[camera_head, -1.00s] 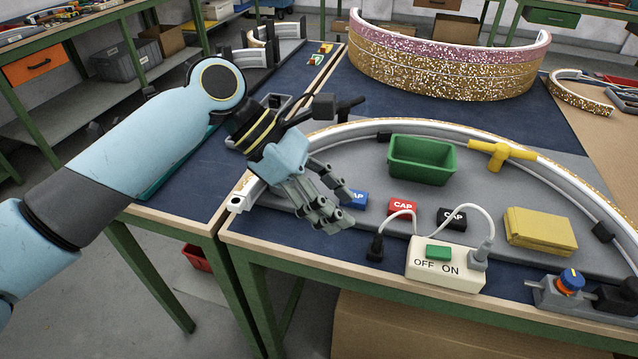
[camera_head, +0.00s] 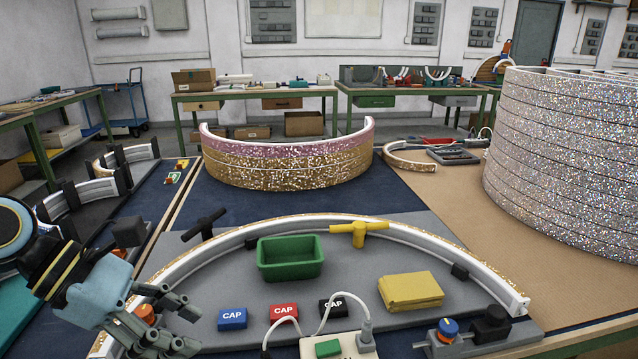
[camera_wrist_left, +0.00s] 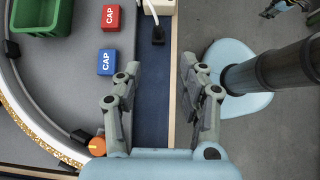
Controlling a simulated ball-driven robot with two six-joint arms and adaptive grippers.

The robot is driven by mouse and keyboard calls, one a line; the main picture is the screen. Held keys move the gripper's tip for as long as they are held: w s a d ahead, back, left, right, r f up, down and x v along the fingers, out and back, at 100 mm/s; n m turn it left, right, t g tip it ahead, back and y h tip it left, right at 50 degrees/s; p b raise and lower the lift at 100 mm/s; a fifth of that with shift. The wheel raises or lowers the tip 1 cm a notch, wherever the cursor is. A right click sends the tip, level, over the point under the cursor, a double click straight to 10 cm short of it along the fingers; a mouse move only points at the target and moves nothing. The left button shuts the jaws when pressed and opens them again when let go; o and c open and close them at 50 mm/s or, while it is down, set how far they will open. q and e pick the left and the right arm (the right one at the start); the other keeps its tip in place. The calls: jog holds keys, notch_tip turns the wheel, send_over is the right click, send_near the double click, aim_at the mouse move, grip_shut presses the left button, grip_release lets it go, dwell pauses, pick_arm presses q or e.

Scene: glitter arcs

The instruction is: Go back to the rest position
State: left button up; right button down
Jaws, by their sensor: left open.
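My left gripper (camera_head: 165,330) is at the lower left of the head view, beside the near left end of the curved white arc (camera_head: 190,262). In the left wrist view its two fingers (camera_wrist_left: 157,105) are spread apart with nothing between them. Below them lie the blue mat (camera_wrist_left: 152,80) and the table's wooden edge (camera_wrist_left: 173,60). A blue CAP block (camera_head: 232,318) and a red CAP block (camera_head: 283,312) sit on the grey board to the right of the gripper.
A green bin (camera_head: 290,258), a yellow T-handle (camera_head: 359,232), a yellow pad (camera_head: 410,291) and a black CAP block (camera_head: 333,304) are on the board. A corded switch box (camera_head: 338,346) is at the front. A glittery gold arc (camera_head: 285,165) and a tall silver stack (camera_head: 570,160) stand beyond.

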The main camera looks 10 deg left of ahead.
pick_arm(q)
jog(key=s+a+f+m+y, duration=0.25)
jog(key=s+m+y, duration=0.25)
jog(key=s+m, duration=0.45)
jog(key=s+a+f+m+y, duration=0.1)
jog(key=s+a+m+y, duration=0.4)
jog(key=m, duration=0.7)
jog(key=s+f, duration=0.3)
jog(key=f, duration=2.4)
jog(key=s+a+f+g, duration=0.1)
jog(key=s+f, duration=1.4)
jog(key=s, duration=0.3)
jog(key=shift+a+f+g+h+b, duration=0.3)
jog(key=shift+g+h+b, duration=0.05)
jog(key=shift+g+h, duration=0.05)
